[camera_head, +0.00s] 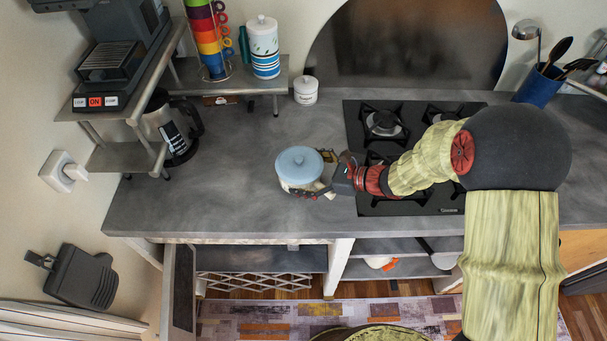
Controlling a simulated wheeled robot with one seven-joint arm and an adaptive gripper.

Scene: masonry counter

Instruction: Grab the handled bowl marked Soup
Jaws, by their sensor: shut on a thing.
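The bowl (300,163) has a light blue-grey round top and a pale body, and it is in the middle of the head view, over the grey counter left of the cooktop. My gripper (318,188) reaches in from the right and is shut on the bowl's right side. The fingers hide part of that side, so the handle is not clear. No lettering on the bowl can be read. I cannot tell whether the bowl rests on the counter or is slightly lifted.
A black gas cooktop (384,125) lies under my arm. A small white lidded jar (306,90) stands behind the bowl. A glass coffee pot (172,128) and a metal shelf (127,158) are at the left. The counter (215,190) around the bowl is clear.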

